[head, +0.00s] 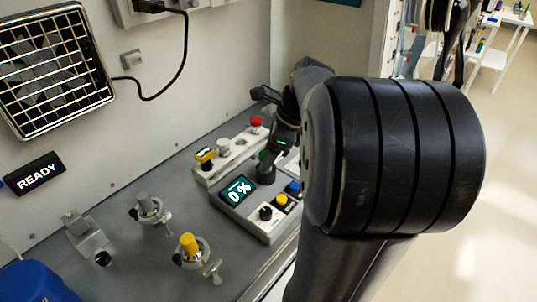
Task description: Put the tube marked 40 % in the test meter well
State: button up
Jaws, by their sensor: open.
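The test meter (228,209) is a light grey box on the bench, with a screen (237,190) reading 0 %. Its dark round well (266,174) stands at the back right; a dark green top shows just above it. Behind the meter, a pale tube rack (215,174) holds a yellow-topped tube (205,155) with a small display too small to read surely, a white-topped one (223,145) and a red-topped one (256,122). My gripper (274,149) is open beside the well, partly hidden by my arm. I cannot tell whether the green top sits between its fingers.
Black, yellow (281,200) and blue (292,187) buttons sit on the meter's front. Two metal clamp fixtures, one with a yellow top (189,243), stand to the left. A blue round object (38,283) is at the lower left. A READY sign (36,174) hangs on the wall.

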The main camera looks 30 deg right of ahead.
jog(key=p+v, duration=0.1)
jog(key=v, duration=1)
jog(key=shift+r, duration=0.25)
jog(key=shift+s+d, duration=0.1)
jog(key=shift+d, duration=0.05)
